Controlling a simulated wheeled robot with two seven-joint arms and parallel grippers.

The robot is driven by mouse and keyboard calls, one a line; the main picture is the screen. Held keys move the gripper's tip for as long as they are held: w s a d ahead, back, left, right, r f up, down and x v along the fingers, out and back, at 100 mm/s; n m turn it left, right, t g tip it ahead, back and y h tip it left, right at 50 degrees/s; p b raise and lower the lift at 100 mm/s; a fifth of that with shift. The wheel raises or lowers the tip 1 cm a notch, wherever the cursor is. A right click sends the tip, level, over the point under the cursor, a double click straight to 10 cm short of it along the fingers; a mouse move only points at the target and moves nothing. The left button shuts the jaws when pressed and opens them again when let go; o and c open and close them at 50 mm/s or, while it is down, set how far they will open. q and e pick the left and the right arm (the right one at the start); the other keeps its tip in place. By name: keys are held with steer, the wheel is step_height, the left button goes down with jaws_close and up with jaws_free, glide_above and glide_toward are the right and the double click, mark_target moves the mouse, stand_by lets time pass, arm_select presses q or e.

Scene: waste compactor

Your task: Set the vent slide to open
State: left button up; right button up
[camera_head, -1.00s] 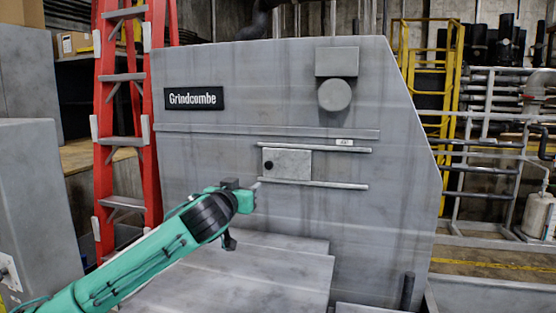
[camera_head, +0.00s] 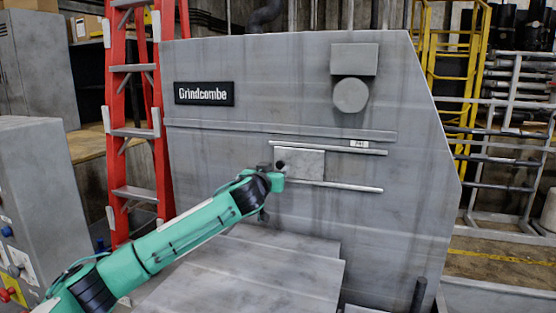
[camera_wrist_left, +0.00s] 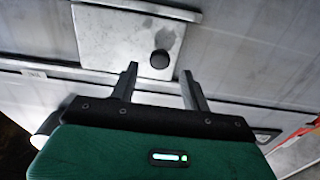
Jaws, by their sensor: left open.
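The vent slide is a grey plate (camera_head: 306,163) held between two horizontal rails on the machine's front. Its black round knob (camera_head: 281,165) is at the plate's left end. The plate (camera_wrist_left: 112,37) and knob (camera_wrist_left: 160,59) also show in the left wrist view. My left gripper (camera_head: 275,171) is at the plate's left end, partly covering it. In the left wrist view my left gripper (camera_wrist_left: 159,72) is open and empty. The knob lies between the lines of its two fingers, just beyond the tips; I cannot tell the remaining depth. My right gripper is out of view.
The upper rail (camera_head: 330,147) and lower rail (camera_head: 345,187) run on rightward past the plate, with bare panel between them. A sloping grey surface (camera_head: 255,275) lies below my arm. A red ladder (camera_head: 135,133) stands left.

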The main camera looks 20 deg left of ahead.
mark_target(280, 164)
arm_select(q)
steer(key=shift+w+r+p, duration=0.2)
steer(key=shift+w+p, duration=0.25)
steer(key=shift+w, duration=0.5)
steer(key=shift+w+f, duration=0.2)
steer(key=shift+w, duration=0.5)
jaws_close()
